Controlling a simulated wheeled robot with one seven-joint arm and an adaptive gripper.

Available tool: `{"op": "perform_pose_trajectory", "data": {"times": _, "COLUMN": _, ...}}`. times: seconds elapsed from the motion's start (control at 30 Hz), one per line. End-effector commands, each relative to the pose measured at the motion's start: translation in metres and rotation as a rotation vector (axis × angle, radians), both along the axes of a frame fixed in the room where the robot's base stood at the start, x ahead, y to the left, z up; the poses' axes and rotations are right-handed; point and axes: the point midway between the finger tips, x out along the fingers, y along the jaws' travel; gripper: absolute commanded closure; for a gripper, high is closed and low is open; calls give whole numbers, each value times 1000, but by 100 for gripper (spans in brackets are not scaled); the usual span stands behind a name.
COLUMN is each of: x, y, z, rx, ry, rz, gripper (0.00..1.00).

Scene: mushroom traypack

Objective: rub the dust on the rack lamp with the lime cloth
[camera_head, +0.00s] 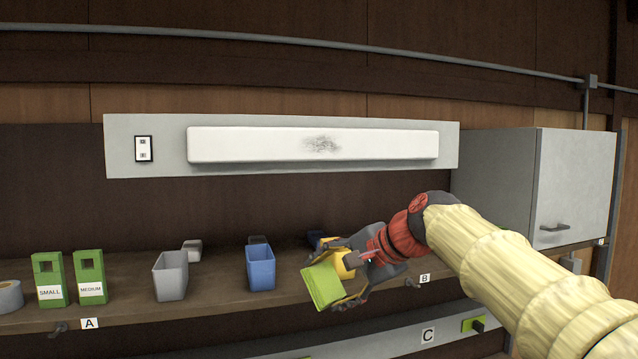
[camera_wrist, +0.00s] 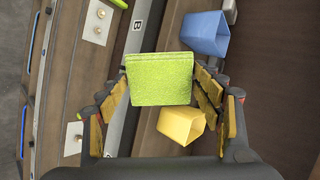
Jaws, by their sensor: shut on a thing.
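The rack lamp (camera_head: 250,146) is a long white bar on a grey panel above the shelf. A dark grey smudge of dust (camera_head: 322,144) lies on its front, a little right of the middle. My gripper (camera_head: 338,282) is below the lamp's right half, near the shelf's front edge. It is shut on the lime cloth (camera_head: 324,284), a folded lime-green pad. The wrist view shows the cloth (camera_wrist: 160,78) between the two fingers (camera_wrist: 163,98). The cloth is apart from the lamp.
A yellow bin (camera_wrist: 182,124) and a blue bin (camera_head: 260,266) stand near my gripper. A grey bin (camera_head: 171,276) and green SMALL (camera_head: 49,279) and MEDIUM (camera_head: 91,277) boxes stand further left on the shelf (camera_head: 121,287). A grey cabinet (camera_head: 571,185) is at right. Space before the lamp is clear.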

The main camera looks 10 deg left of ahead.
Motion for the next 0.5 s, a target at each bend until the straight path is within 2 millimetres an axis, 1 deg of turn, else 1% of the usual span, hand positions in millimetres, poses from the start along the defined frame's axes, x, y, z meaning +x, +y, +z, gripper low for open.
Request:
{"op": "perform_pose_trajectory", "data": {"times": 0.03, "x": -9, "y": 6, "z": 32, "rx": 24, "ry": -25, "rz": -37, "gripper": 54}}
{"op": "perform_pose_trajectory", "data": {"times": 0.17, "x": -26, "y": 12, "z": 99, "rx": 91, "ry": -77, "rz": -161, "gripper": 54}}
{"op": "perform_pose_trajectory", "data": {"times": 0.2, "x": -32, "y": 13, "z": 121, "rx": 114, "ry": -95, "rz": -199, "gripper": 54}}
{"op": "perform_pose_trajectory", "data": {"times": 0.27, "x": -40, "y": 13, "z": 150, "rx": 145, "ry": -126, "rz": -254, "gripper": 54}}
{"op": "perform_pose_trajectory", "data": {"times": 0.3, "x": -46, "y": 13, "z": 170, "rx": 169, "ry": -149, "rz": -289, "gripper": 54}}
{"op": "perform_pose_trajectory", "data": {"times": 0.37, "x": -54, "y": 11, "z": 200, "rx": 206, "ry": -188, "rz": -341, "gripper": 54}}
{"op": "perform_pose_trajectory", "data": {"times": 0.4, "x": -59, "y": 9, "z": 219, "rx": 233, "ry": -218, "rz": -374, "gripper": 54}}
{"op": "perform_pose_trajectory", "data": {"times": 0.5, "x": -69, "y": 5, "z": 255, "rx": 311, "ry": -308, "rz": -439, "gripper": 54}}
